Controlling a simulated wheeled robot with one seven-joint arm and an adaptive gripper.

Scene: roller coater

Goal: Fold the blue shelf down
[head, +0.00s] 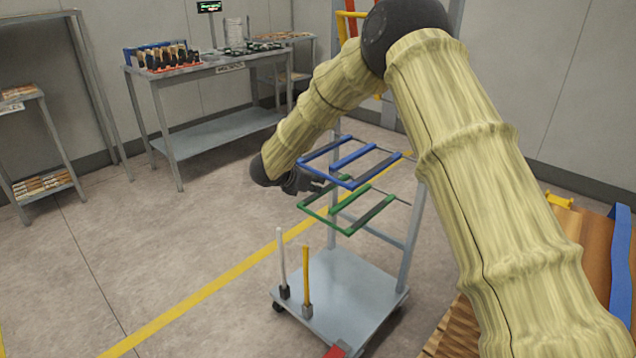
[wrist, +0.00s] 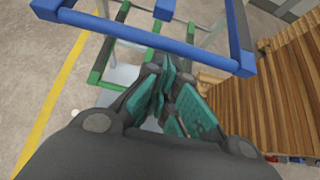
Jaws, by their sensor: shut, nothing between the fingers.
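The blue shelf (head: 354,156) is an open frame of blue bars on the wheeled cart. It sticks out from the cart's posts above the green shelf and looks roughly level; I cannot tell its exact tilt. My gripper (head: 316,184) is beside the blue shelf's left outer edge, at or a little below its height, partly hidden by the shelf bars. In the wrist view, the blue shelf's bar (wrist: 140,37) crosses the top of the picture, just beyond the teal fingers (wrist: 172,92). The fingers are together and empty. I cannot tell whether they touch the bar.
The green shelf (head: 322,212) sits just below the blue one. The cart's grey base (head: 345,290) carries a white and a yellow upright post. A slatted wooden surface (wrist: 270,75) lies to the right. A grey table (head: 215,70) stands behind; the floor at left is clear.

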